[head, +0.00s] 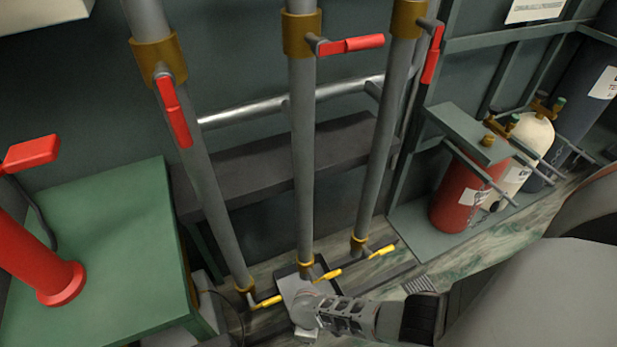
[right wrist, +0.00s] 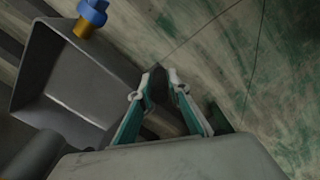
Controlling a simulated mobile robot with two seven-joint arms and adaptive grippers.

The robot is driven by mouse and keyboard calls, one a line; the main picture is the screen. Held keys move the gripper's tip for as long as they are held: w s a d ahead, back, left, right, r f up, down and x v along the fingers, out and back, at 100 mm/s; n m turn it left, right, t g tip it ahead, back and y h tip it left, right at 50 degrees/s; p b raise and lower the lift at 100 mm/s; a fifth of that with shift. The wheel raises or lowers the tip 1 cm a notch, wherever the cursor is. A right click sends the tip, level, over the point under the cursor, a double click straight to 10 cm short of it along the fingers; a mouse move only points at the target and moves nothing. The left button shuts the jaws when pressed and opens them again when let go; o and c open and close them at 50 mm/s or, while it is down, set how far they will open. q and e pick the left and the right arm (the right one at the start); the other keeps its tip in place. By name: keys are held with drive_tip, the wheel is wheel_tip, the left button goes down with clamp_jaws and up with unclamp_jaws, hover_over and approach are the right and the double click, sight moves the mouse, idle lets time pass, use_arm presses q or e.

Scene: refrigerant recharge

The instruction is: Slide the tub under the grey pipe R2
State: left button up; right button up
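The grey tub (head: 286,282) is on the floor near the foot of the middle grey pipe (head: 302,150) in the head view. Its open, empty inside fills the left of the right wrist view (right wrist: 62,85). No label R2 is readable on any pipe. My right gripper (right wrist: 159,78) is at the tub's near end, with a dark part of the tub between its fingers; it looks shut on it. In the head view my right wrist hides the fingers and part of the tub. A blue outlet with a brass stem (right wrist: 91,14) is above the tub's rim. My left gripper is not in view.
Yellow levers (head: 327,275) stick out low on the three pipes, close to the tub. A green table (head: 110,230) with a red post (head: 60,282) is at left. A red cylinder (head: 460,195) and others stand at right. Bare floor shows right of the gripper.

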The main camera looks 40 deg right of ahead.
idle(0.4)
drive_tip(key=shift+r, duration=0.25)
wheel_tip(320, 180, up, 11)
drive_tip(key=shift+s+r, duration=0.1)
drive_tip(key=shift+r, duration=0.05)
idle(0.4)
idle(0.4)
